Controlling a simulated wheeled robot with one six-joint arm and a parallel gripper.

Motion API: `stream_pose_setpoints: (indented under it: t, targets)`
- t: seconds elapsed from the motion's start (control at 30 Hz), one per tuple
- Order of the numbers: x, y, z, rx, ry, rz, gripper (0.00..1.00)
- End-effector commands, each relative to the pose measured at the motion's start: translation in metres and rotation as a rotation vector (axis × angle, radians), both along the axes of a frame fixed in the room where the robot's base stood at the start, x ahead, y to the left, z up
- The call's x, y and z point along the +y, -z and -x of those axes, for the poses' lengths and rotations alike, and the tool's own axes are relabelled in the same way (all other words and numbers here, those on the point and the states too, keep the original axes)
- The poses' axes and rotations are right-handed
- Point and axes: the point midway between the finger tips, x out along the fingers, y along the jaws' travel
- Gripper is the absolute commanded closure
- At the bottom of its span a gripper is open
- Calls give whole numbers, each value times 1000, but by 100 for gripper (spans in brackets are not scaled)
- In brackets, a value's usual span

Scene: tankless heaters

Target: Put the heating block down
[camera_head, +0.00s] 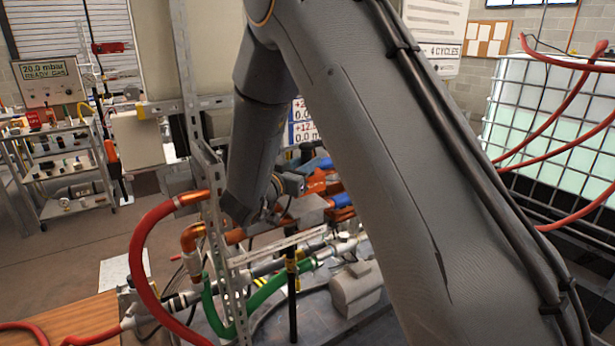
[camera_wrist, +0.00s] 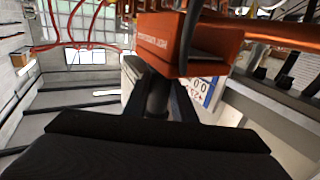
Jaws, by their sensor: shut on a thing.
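The heating block is an orange, copper-coloured block with printed lettering (camera_wrist: 165,42), large at the top middle of the wrist view. My gripper (camera_wrist: 157,95) reaches up to its underside in that view and is shut on it. The exact contact of the fingers is in shadow. In the head view, orange parts (camera_head: 322,182) with blue pieces show behind my arm, among pipes and fittings. My arm hides much of that area, and I cannot tell there what touches the block.
A perforated metal upright (camera_head: 212,200) stands close left of my wrist. A red hose (camera_head: 140,250) and a green hose (camera_head: 212,305) curve around it. A trolley (camera_head: 65,170) stands at left. A caged white tank (camera_head: 545,120) stands at right. Open floor shows at left.

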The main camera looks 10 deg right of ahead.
Motion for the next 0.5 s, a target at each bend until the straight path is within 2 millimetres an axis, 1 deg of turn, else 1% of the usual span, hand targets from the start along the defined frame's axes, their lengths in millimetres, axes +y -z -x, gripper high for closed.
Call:
stream_pose_setpoints:
  t: [0.07, 0.3, 0.4, 0.5]
  targets:
    - [-1, 4, 0, -1, 1, 1, 100]
    - [-3, 33, 0, -1, 4, 1, 100]
    - [-3, 40, 0, -2, 4, 1, 100]
    - [-3, 41, 0, -4, 4, 0, 100]
